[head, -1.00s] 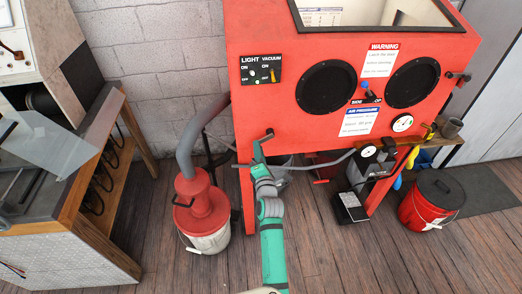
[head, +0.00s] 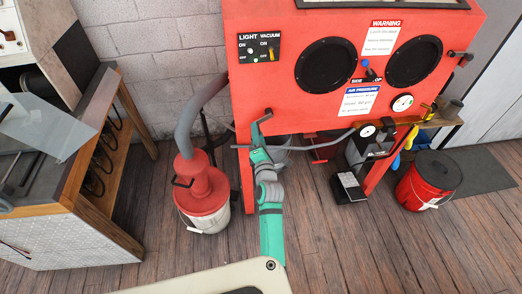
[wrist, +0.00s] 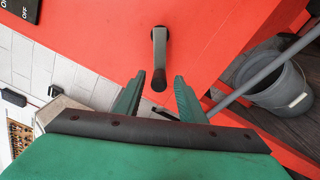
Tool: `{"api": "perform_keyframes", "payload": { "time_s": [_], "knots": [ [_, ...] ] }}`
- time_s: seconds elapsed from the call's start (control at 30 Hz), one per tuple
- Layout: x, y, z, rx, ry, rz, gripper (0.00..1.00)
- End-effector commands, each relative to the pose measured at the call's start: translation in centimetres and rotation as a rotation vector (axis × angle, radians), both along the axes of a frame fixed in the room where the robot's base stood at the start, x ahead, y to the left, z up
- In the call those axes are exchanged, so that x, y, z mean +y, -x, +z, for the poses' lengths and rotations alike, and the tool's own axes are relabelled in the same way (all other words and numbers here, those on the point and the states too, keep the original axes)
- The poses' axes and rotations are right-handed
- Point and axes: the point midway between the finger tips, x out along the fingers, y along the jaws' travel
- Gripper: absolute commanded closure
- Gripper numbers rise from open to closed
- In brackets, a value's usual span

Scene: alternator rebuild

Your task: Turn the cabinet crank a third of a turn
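The crank, a grey metal handle (wrist: 159,60), is on the red cabinet's front face (wrist: 110,45). In the wrist view it hangs roughly straight down from its pivot. In the head view the crank (head: 266,114) sits at the cabinet's lower left, just above my green gripper (head: 259,138). In the wrist view my gripper (wrist: 160,77) is open, with one finger on each side of the crank's lower end. Gaps show between the handle and both fingers. I cannot tell how deep the handle lies between them.
A red-lidded vacuum bucket (head: 208,210) with a grey hose stands left of my arm. A grey pail (wrist: 280,88) and a rod are right of the gripper. A black pedal (head: 348,188) and a red bucket (head: 425,187) are further right. Open floor lies in front.

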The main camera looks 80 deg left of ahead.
Motion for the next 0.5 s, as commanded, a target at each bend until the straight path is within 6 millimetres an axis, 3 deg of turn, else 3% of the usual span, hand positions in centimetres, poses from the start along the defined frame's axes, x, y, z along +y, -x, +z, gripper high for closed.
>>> {"api": "perform_keyframes", "payload": {
  "time_s": [0.5],
  "knots": [
    [-2.6,0.2,-0.3,0.002,0.005,-0.003,0.64]
  ]
}}
